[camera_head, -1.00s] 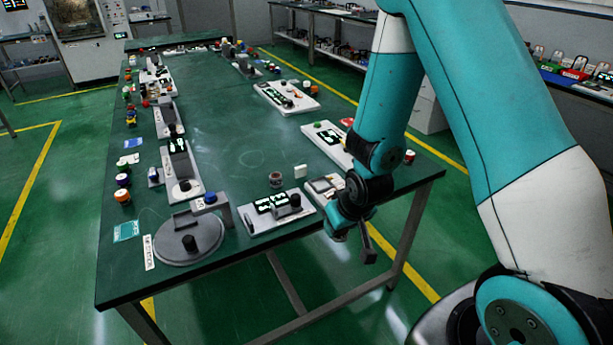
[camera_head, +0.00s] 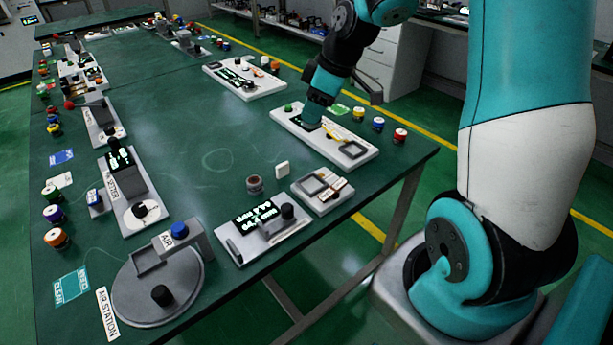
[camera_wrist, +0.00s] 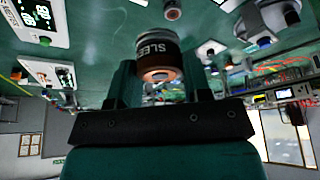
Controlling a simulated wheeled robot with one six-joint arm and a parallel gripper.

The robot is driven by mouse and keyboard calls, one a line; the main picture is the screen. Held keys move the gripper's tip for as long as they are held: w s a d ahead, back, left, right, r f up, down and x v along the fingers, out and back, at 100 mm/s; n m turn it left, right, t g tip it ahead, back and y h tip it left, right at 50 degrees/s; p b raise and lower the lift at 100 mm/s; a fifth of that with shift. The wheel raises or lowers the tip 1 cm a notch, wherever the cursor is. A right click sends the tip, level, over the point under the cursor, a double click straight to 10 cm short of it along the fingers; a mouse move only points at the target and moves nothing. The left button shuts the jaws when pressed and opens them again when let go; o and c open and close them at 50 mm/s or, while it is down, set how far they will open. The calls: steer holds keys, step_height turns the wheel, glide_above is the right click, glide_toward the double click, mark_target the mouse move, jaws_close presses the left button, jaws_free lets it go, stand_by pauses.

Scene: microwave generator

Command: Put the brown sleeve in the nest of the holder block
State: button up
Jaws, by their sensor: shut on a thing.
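My gripper (camera_head: 311,118) is at the far right of the table in the head view, low over a long white panel board; its fingertips are hard to make out there. In the wrist view my gripper (camera_wrist: 160,85) is shut on a sleeve (camera_wrist: 160,55), with one teal finger on each side. The sleeve has a dark band lettered "SLE" and a brown end with a hole. In the head view I cannot make out the held sleeve. I cannot tell for sure which fixture is the holder block; a grey block with a recess (camera_head: 147,262) stands on the round air station.
The long white board (camera_head: 345,150) lies under my gripper. A small white board (camera_head: 322,190), a display board (camera_head: 262,228) and a short brown cylinder (camera_head: 255,184) stand nearer. Coloured jars (camera_head: 378,124) line the right edge. The table's middle is clear.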

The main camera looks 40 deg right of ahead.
step_height(320, 180, down, 18)
steer(key=shift+a+f+p, duration=0.1)
steer(key=shift+f+p, duration=0.1)
steer(key=shift+p, duration=0.15)
steer(key=shift+f, duration=0.1)
steer(key=o, duration=1)
steer(key=shift+o, duration=0.2)
steer(key=b+v, duration=0.1)
steer(key=v, duration=1.1)
steer(key=s+a+r, duration=0.2)
steer(key=a+r, duration=0.5)
steer(key=a, duration=0.4)
steer(key=s+a+r+g, duration=0.1)
steer(key=s+a+r, duration=0.1)
steer(key=s+a, duration=0.3)
steer(key=s+a+r+m+g, duration=0.1)
steer(key=s+a+r, duration=0.1)
steer(key=s+a, duration=0.2)
steer(key=s+a+r+g+y, duration=0.1)
steer(key=s+a+r, duration=0.2)
steer(key=s+a, duration=0.2)
steer(key=s, duration=0.3)
steer(key=shift+a, duration=0.3)
